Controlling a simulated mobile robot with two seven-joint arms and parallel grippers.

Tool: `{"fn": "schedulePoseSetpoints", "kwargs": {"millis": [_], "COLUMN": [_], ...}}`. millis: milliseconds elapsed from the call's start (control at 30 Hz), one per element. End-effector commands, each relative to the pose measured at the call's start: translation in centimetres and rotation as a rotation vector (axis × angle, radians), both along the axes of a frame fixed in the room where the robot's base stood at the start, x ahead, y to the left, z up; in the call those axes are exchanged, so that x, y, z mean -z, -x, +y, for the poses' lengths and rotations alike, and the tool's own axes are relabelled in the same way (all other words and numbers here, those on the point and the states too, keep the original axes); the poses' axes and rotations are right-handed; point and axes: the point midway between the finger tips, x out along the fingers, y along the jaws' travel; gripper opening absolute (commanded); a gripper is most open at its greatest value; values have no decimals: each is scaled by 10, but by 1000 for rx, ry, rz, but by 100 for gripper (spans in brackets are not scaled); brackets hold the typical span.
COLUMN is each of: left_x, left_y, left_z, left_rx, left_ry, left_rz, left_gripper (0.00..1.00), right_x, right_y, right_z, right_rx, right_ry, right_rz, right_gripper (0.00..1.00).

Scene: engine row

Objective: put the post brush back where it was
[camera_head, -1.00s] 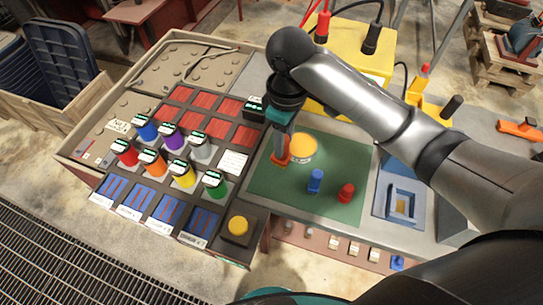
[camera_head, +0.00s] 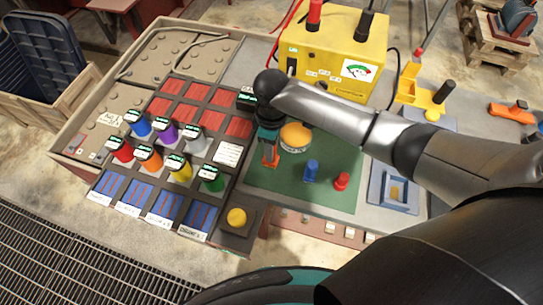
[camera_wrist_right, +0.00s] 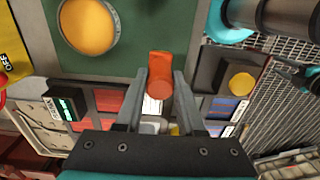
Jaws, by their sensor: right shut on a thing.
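The orange post brush (camera_head: 270,157) is between the fingers of my right gripper (camera_head: 269,140), at the left part of the green mat (camera_head: 310,198), left of a round yellow-topped tin (camera_head: 295,137). In the right wrist view the brush (camera_wrist_right: 160,75) shows as an orange cylinder between the two fingertips of my gripper (camera_wrist_right: 160,82), which is shut on it.
A blue piece (camera_head: 311,170) and a red piece (camera_head: 341,181) stand on the mat. Several coloured canisters stand in the panel at left. A yellow charger (camera_head: 335,50) stands behind. A blue square holder (camera_head: 394,190) is at right, and a yellow button box (camera_head: 236,218) in front.

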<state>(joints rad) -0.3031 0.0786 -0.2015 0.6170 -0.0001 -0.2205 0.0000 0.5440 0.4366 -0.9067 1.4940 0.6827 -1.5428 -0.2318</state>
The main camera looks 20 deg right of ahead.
Motion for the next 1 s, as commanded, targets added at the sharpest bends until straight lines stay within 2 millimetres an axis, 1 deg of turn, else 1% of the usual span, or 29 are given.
{"fn": "schedulePoseSetpoints", "kwargs": {"millis": [33, 167, 300, 400, 833, 867, 1000], "left_x": [2, 3, 7, 9, 10, 10, 9], "left_y": [0, -1, -2, -3, -5, -5, -5], "left_z": [0, 0, 0, 0, 0, 0, 0], "left_rx": [0, 0, 0, 0, -1, -1, -2], "left_ry": [0, 0, 1, 1, 1, 1, 0], "left_rz": [-1, -1, -3, -5, -9, -9, -9], "left_gripper": [50, 50, 50, 50, 50, 50, 50], "right_x": [6, 15, 35, 46, 52, 53, 52], "right_y": [-1, -1, 0, 0, -1, 0, 0], "right_z": [1, 1, 1, 1, 1, 1, 0], "right_rx": [1, 1, 1, 1, 1, 1, 1], "right_ry": [-1, -2, -1, -1, -2, -2, -2], "right_rz": [-1, -1, -1, -1, -3, -1, -1], "right_gripper": [0, 0, 0, 0, 0, 39, 55]}}
